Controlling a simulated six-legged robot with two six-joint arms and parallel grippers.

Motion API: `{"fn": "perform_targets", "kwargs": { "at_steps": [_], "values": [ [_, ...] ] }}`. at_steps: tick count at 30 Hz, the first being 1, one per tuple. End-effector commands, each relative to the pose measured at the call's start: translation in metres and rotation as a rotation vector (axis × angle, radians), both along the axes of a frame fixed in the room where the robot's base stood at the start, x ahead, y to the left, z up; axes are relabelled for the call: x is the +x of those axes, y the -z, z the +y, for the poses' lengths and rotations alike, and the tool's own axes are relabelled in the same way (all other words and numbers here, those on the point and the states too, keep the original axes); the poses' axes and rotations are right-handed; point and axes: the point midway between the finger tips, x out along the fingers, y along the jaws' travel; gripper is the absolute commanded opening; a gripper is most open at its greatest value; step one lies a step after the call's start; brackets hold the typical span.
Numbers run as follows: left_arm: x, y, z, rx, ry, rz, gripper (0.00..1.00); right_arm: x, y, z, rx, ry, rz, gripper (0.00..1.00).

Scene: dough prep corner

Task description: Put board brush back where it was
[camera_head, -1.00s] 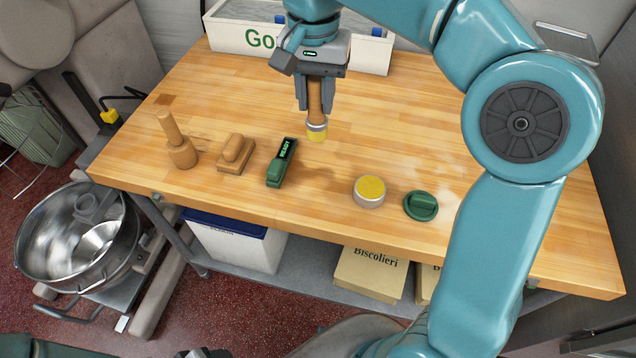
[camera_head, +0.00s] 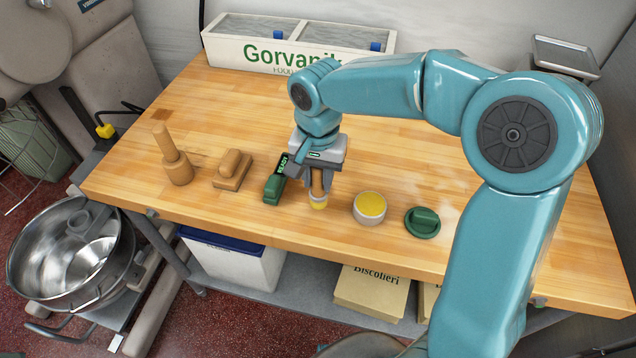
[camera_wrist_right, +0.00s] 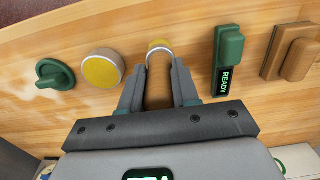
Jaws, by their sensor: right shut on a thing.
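My right gripper (camera_head: 319,184) is shut on the board brush (camera_head: 318,203), which has a wooden handle, a pale metal band and a yellow end pointing down. The brush is upright between the green READY device (camera_head: 272,190) and the round yellow-topped tin (camera_head: 370,205), in line with the row near the table's front edge. I cannot tell whether its end touches the table. In the right wrist view, the brush's yellow end (camera_wrist_right: 159,45) shows beyond the fingertips (camera_wrist_right: 159,75); the fingers hide part of the handle. My left gripper is not in view.
On the wooden table (camera_head: 200,110), a wooden pestle-like tool (camera_head: 177,165) and a wooden block with a grip (camera_head: 232,170) stand left. A green round-based knob (camera_head: 422,222) is right of the tin. A white Gorvanik box (camera_head: 225,48) stands at the back. The middle is clear.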

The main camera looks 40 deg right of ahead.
Motion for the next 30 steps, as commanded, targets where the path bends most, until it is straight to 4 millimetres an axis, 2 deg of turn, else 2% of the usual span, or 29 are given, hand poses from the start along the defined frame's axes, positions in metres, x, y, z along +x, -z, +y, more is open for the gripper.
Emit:
{"fn": "perform_targets", "kwargs": {
  "at_steps": [1,5,17,18,19,20,27,30],
  "values": [
    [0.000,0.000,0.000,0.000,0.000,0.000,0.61,0.000,0.010,0.000,0.000,0.000,0.005,0.00],
    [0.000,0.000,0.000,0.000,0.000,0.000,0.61,0.001,0.025,-0.001,-0.001,0.000,0.002,0.00],
    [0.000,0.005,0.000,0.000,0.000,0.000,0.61,0.001,0.032,-0.001,-0.001,-0.001,0.001,0.00],
    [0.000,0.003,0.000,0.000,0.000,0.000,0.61,0.001,0.030,-0.001,-0.001,-0.001,0.001,0.43],
    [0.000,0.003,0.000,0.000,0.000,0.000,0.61,0.001,0.029,-0.001,-0.001,-0.001,0.001,0.53],
    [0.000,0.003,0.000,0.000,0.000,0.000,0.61,0.001,0.029,-0.001,-0.001,-0.001,0.001,0.56],
    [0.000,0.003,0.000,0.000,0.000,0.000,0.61,0.001,0.029,-0.001,-0.001,-0.001,0.001,0.56],
    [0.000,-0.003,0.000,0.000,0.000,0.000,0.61,0.001,0.023,-0.001,-0.001,-0.001,-0.001,0.56]
  ]
}}
